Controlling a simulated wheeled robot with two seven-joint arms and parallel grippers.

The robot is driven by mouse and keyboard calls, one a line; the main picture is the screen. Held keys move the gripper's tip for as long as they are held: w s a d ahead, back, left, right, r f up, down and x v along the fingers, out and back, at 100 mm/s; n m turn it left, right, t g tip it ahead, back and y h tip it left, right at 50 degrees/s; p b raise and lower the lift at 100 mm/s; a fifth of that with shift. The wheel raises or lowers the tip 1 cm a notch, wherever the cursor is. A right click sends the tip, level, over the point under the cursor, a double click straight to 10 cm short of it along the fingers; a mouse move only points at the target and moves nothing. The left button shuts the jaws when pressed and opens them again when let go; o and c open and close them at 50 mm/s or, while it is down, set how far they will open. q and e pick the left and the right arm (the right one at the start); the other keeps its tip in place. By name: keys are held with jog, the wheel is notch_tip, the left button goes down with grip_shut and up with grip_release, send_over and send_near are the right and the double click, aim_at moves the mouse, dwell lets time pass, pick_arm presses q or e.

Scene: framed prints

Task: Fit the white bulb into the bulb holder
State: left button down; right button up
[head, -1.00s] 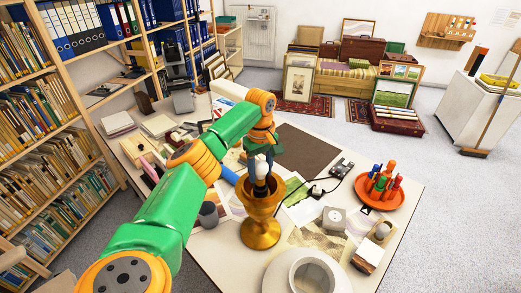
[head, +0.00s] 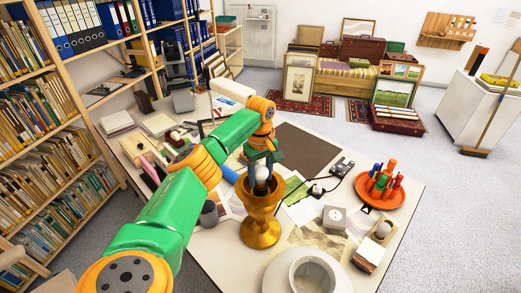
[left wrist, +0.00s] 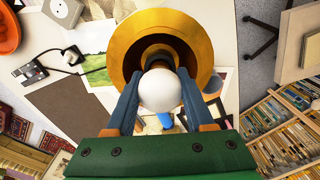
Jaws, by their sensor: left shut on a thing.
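The white bulb (head: 262,173) is between the fingers of my left gripper (head: 262,184), which is shut on it. The bulb holder (head: 260,226) is a gold, goblet-shaped stand on the table, with a wide cup on top. The bulb and fingertips are at the cup's mouth in the head view. In the left wrist view, the bulb (left wrist: 160,90) shows between the two blue-grey fingers, in front of the holder's gold rim (left wrist: 200,28) and dark opening. The bulb's lower end is hidden, so I cannot tell whether it touches the socket. My right gripper is out of view.
An orange tray (head: 372,196) with several coloured pegs stands to the right. A white round vessel (head: 306,275) stands at the front.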

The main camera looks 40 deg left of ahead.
aim_at(260, 167)
pick_arm(q)
jog(key=shift+f, duration=0.55)
jog(key=shift+c, duration=1)
grip_release()
notch_tip(260, 167, up, 7)
jog(key=shift+d+r+b, duration=0.1)
jog(key=shift+b, duration=0.7)
